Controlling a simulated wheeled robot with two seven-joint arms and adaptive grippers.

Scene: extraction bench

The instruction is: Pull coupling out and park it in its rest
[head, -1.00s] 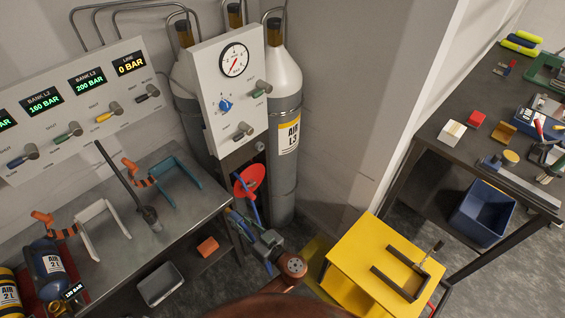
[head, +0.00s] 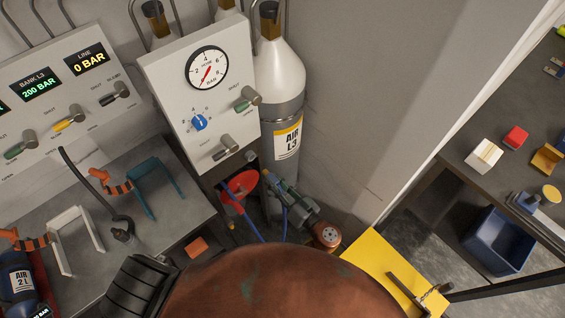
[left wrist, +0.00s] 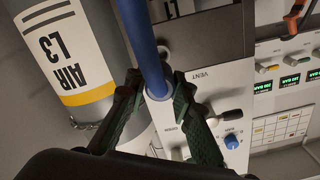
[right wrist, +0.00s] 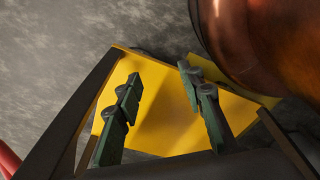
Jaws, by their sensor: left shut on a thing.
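My left gripper (head: 270,180) is in front of the L3 cylinder, below the gauge panel. In the left wrist view its green fingers (left wrist: 157,88) are shut on a blue rod-like piece with a grey ring (left wrist: 150,45), which I take for the coupling. Its far end is not clear. In the head view, a blue hose (head: 284,222) hangs below the gripper. A red disc (head: 240,186) is to the gripper's left, with a blue line across it. My right gripper (right wrist: 158,82) is open and empty above a yellow surface (right wrist: 158,120). I cannot identify the rest.
The gauge panel (head: 203,100) with its levers stands close above the left gripper. The L3 cylinder (head: 282,75) is behind it. A bench with white (head: 75,240) and teal (head: 155,185) brackets is left. The yellow stand (head: 385,272) and a blue bin (head: 497,240) are right.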

